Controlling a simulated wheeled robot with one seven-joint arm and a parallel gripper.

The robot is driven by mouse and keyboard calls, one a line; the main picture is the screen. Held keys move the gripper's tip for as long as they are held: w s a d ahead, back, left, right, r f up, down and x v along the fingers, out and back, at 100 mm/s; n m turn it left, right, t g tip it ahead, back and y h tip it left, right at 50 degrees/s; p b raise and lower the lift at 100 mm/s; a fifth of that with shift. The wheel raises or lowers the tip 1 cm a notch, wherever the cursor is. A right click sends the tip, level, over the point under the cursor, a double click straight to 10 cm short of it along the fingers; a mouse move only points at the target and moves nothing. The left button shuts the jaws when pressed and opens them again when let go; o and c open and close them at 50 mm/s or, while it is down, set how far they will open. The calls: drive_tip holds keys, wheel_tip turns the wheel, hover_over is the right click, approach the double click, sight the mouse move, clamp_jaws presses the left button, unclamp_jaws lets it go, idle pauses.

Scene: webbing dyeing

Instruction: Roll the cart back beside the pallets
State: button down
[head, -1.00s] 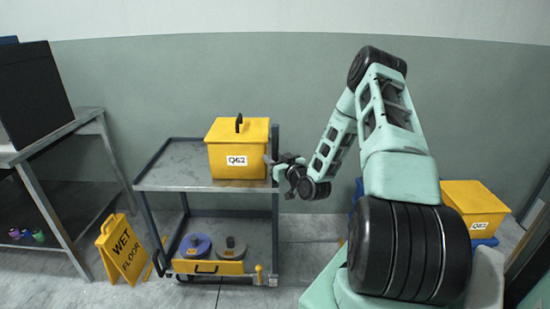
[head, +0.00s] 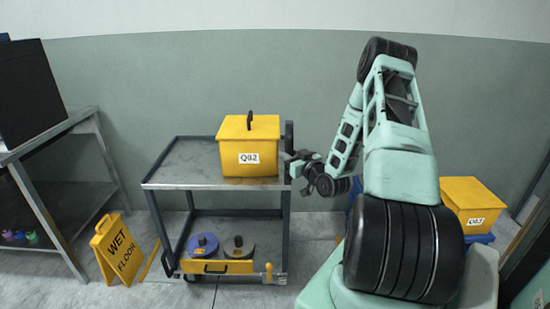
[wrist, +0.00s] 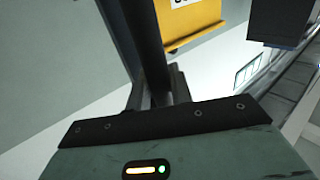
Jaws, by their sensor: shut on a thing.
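The cart (head: 168,180) is a grey two-shelf trolley with dark blue posts, standing upright left of my arm. My gripper (head: 293,166) is shut on the cart's right-hand upright, level with the top shelf. The wrist view shows the dark upright (wrist: 143,45) running up from between my fingers (wrist: 158,95). A yellow lidded box (head: 250,150) labelled Q62 sits on the top shelf. Blue pieces, probably the pallets, show at the right under another yellow box (head: 472,205); my arm hides much of them.
A yellow wet-floor sign (head: 118,250) stands left of the cart, close to it. A grey workbench (head: 60,130) is at the far left. Bare floor shows between cart and my base.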

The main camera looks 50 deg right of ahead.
drive_tip(key=s+d+b, duration=0.5)
drive_tip(key=s+d, duration=1.7)
drive_tip(key=s, duration=0.4)
drive_tip(key=shift+d, duration=0.15)
drive_tip(key=c, duration=1.3)
unclamp_jaws()
drive_tip(key=shift+s, duration=0.1)
drive_tip(key=b+v, duration=0.1)
drive_tip(key=v, duration=1.6)
drive_tip(key=shift+s+b, duration=0.2)
drive_tip(key=shift+b, duration=0.1)
